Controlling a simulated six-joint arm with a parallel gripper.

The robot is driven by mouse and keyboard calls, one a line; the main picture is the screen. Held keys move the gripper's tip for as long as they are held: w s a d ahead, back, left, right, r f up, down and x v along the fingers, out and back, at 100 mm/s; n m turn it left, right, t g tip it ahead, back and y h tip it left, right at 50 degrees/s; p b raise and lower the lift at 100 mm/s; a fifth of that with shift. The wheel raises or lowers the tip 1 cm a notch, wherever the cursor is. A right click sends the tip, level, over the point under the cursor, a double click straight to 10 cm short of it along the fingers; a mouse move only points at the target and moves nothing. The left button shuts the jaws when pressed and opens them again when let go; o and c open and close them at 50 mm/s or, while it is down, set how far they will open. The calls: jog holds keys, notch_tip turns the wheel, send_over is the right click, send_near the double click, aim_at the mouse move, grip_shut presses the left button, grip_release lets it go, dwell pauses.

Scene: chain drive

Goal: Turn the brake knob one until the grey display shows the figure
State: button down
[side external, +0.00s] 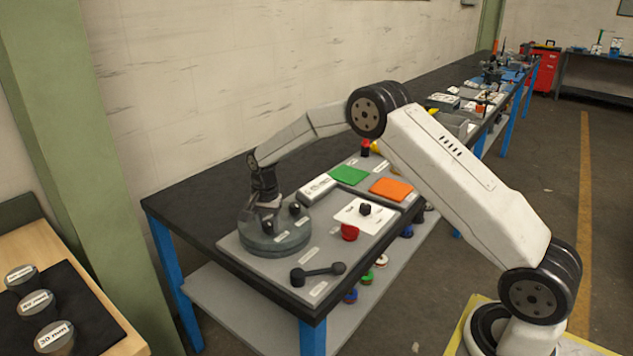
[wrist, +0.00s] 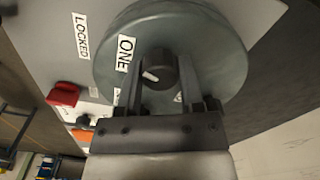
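A round grey-green base (side external: 290,243) stands at the left end of the bench board and carries black knobs. One black knob (wrist: 158,68) with a white pointer mark lies beside the label ONE (wrist: 125,53) in the wrist view. My gripper (wrist: 160,62) points down over the base, with one finger on each side of this knob. The fingertips are very close to the knob; I cannot tell whether they touch it. My gripper also shows in the side view (side external: 266,203). Another black knob (side external: 295,209) stands on the base to its right. No figure on a grey display is readable.
A red knob (side external: 349,232) sits by a white plate (side external: 372,215) on the board. A black lever (side external: 318,273) lies at the front edge. Green (side external: 348,175) and orange (side external: 392,189) pads are further back. A LOCKED label (wrist: 82,35) is near the base.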

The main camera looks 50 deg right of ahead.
jog(key=shift+n, duration=0.3)
jog(key=n, duration=0.4)
jog(key=shift+n, duration=0.4)
jog(key=n, duration=0.9)
jog(key=shift+n, duration=0.4)
jog(key=n, duration=0.4)
jog(key=shift+n, duration=0.3)
jog(key=shift+c, duration=1.1)
grip_release()
